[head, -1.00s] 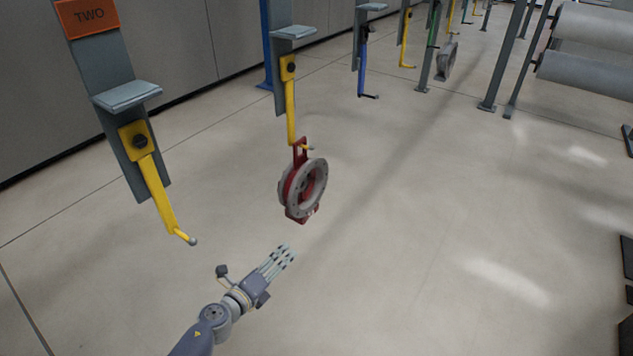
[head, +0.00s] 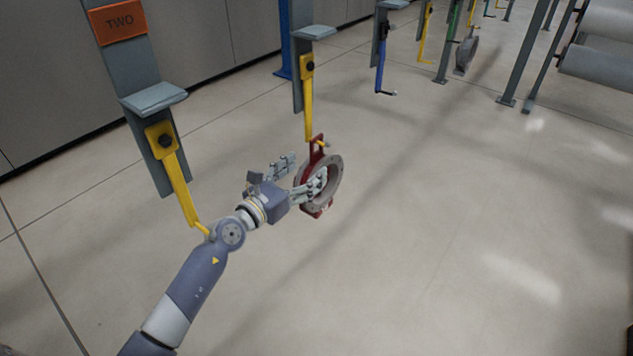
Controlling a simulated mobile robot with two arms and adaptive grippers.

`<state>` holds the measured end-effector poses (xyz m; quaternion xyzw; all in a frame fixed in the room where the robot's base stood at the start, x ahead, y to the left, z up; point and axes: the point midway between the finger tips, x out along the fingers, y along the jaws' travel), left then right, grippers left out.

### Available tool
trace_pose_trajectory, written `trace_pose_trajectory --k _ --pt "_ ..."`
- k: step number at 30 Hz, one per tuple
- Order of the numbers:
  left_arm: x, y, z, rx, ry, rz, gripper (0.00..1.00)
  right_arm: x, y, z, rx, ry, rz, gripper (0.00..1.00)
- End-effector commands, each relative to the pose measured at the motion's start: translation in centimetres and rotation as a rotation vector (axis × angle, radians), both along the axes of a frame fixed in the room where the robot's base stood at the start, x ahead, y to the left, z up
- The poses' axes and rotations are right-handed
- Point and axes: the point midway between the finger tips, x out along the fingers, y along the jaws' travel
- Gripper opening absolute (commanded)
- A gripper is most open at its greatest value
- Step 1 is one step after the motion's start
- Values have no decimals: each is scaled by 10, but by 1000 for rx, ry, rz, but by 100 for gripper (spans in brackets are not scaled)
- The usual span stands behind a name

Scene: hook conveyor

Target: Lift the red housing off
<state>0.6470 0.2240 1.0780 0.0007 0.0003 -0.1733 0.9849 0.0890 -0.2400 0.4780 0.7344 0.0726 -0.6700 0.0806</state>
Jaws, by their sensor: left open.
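The red housing (head: 317,148) with a grey ring-shaped flange hangs from a yellow hook (head: 308,105) in the middle of the head view. The hook's tip passes at the housing's top lug. My left gripper (head: 301,174) is open at the housing's left side. One set of fingers overlaps the ring's opening and the other is on the near left, outside it. Whether the fingers touch the housing cannot be told. My right gripper is not in view.
An empty yellow hook (head: 174,178) hangs at the left under an orange sign (head: 119,22) reading TWO, close to my left arm. A blue hook (head: 381,72) and a grey ring part (head: 466,55) hang farther back.

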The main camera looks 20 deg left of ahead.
Motion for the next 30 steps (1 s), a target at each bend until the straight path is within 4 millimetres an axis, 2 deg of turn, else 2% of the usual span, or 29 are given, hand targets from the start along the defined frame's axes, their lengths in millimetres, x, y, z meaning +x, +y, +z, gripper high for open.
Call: trace_pose_trajectory --k 4,12,22,23,30 --pt "10 -5 0 -2 1 0 68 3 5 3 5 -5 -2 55" --pt "43 -19 -4 -2 1 0 68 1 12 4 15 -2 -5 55" --pt "49 -22 -4 -2 2 0 68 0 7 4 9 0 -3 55" --pt "49 -22 -4 -2 2 0 64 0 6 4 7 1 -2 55" --pt "49 -22 -4 -2 2 0 9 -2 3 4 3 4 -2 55"
